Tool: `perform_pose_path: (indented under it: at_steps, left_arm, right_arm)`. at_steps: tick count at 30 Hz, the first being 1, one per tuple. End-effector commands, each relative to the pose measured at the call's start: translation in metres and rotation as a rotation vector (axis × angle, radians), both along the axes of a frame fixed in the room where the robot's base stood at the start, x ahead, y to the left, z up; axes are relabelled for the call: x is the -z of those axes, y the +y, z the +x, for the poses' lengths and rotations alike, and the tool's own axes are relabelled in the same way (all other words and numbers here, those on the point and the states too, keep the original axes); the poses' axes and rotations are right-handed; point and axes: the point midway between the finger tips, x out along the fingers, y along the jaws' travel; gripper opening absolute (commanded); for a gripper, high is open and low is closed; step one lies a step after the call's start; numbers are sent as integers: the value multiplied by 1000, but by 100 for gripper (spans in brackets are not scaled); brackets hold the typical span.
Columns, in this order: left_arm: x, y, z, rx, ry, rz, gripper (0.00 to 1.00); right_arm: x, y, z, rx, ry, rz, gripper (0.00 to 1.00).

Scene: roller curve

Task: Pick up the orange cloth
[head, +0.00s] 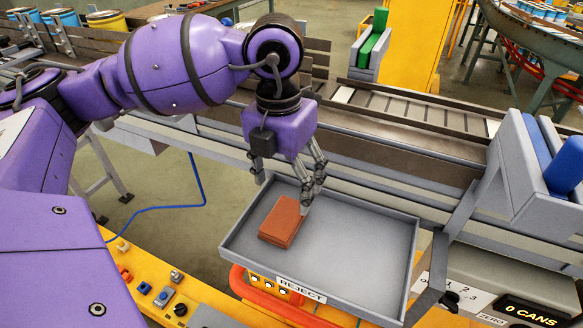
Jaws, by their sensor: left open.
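The orange cloth (282,222) lies as a flat folded stack in the left part of a shallow grey tray (362,244) marked REJECT. My left gripper (311,195) points down over the tray, close to the cloth's upper right side. It is open, and I see nothing held in it. I cannot tell whether a fingertip touches the cloth. My right gripper is not in view.
The tray's raised rim surrounds the cloth. Behind it runs a conveyor rail (400,150). A yellow panel with buttons (165,296) is at the lower left, and a can counter (525,312) at the lower right. The tray's right side is empty.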

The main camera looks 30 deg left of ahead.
Motion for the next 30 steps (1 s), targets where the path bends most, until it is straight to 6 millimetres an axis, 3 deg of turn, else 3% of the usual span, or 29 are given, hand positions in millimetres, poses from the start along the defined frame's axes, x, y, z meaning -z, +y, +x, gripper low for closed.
perform_pose_path:
  at_steps: [3, 11, 21, 30]
  left_arm:
    - [3, 8, -5, -43, 19, 35, 73]
    - [31, 6, -4, -49, 21, 28, 73]
    - [76, 3, -1, -49, 21, 27, 73]
    - [79, 3, -1, -47, 19, 27, 70]
  right_arm:
    - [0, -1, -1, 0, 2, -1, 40]
    - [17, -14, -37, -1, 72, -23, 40]
    - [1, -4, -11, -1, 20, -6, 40]
    - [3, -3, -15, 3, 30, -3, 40]
